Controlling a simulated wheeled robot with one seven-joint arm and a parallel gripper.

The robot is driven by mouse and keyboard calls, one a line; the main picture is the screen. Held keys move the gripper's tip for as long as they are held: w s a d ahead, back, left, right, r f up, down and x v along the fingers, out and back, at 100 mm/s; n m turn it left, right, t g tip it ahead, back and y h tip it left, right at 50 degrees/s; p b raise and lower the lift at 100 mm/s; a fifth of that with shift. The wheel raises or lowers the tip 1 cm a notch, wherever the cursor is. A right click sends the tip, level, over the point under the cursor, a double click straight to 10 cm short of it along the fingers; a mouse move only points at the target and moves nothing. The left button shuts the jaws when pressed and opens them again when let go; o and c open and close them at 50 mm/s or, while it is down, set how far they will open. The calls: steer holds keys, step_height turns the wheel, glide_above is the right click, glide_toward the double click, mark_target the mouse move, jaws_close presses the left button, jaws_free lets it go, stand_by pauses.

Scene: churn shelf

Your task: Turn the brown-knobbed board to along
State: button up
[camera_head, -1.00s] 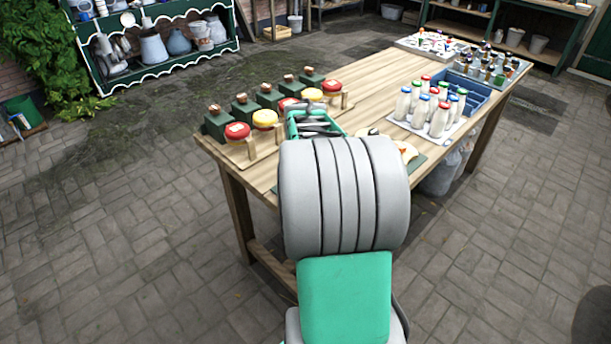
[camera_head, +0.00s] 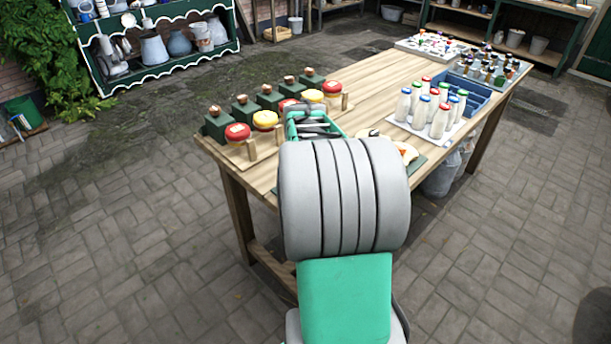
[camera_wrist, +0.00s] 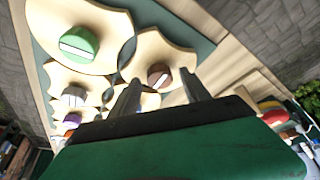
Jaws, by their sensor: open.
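The brown-knobbed board (camera_wrist: 150,48) is a cream, curved-edge plate with a round brown knob (camera_wrist: 158,71) in the wrist view. A white bar lies slantwise across the knob. My gripper (camera_wrist: 160,77) is open, with one dark finger on each side of the knob in the picture. I cannot tell whether the fingers reach down around it or touch it. In the head view my arm hides most of the boards; a cream piece (camera_head: 408,152) shows at its right.
Other cream boards carry a green knob (camera_wrist: 79,44), a grey knob (camera_wrist: 74,96) and a purple knob (camera_wrist: 72,120). White bottles (camera_head: 439,120) stand to the right.

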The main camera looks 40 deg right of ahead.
steer(key=v, duration=0.7)
steer(key=shift+a+r, duration=0.15)
steer(key=shift+r, duration=0.2)
steer(key=shift+s, duration=0.1)
